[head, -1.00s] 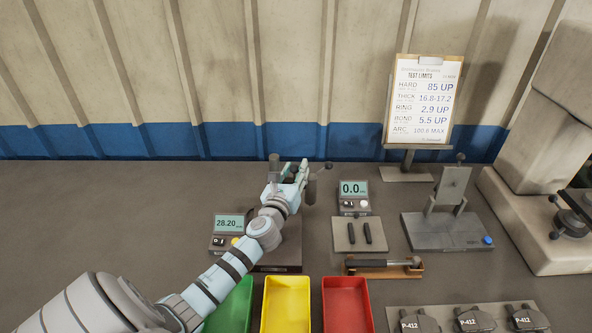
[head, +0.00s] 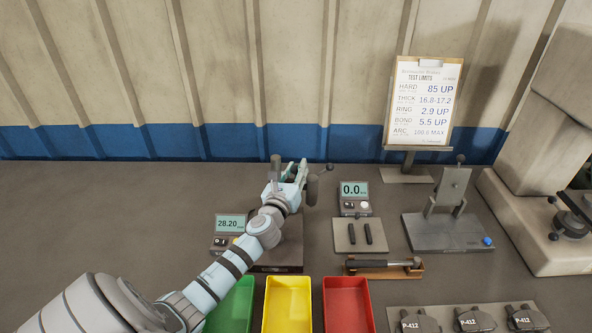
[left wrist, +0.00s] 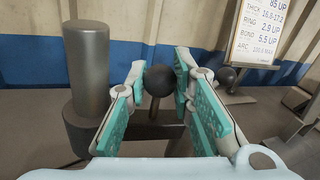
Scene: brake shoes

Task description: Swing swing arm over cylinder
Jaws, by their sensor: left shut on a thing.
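My left gripper (head: 300,172) is over the gauge stand (head: 285,255) and shut on the swing arm, which its fingers mostly hide. In the left wrist view a black ball knob (left wrist: 158,80) on a short stem shows between the two teal finger pads (left wrist: 165,95). In the head view a ball knob (head: 329,167) sticks out right of the fingers. A grey upright cylinder (left wrist: 87,65) stands left of the fingers in the left wrist view, apart from them. A dark cylinder (head: 312,190) shows just right of the gripper. My right gripper is not in view.
A readout of 28.20 (head: 230,224) stands left of the gauge, one of 0.0 (head: 354,189) to the right. Green (head: 232,300), yellow (head: 287,300) and red (head: 346,300) trays lie in front. A test stand (head: 448,230) is farther right. The table's left is clear.

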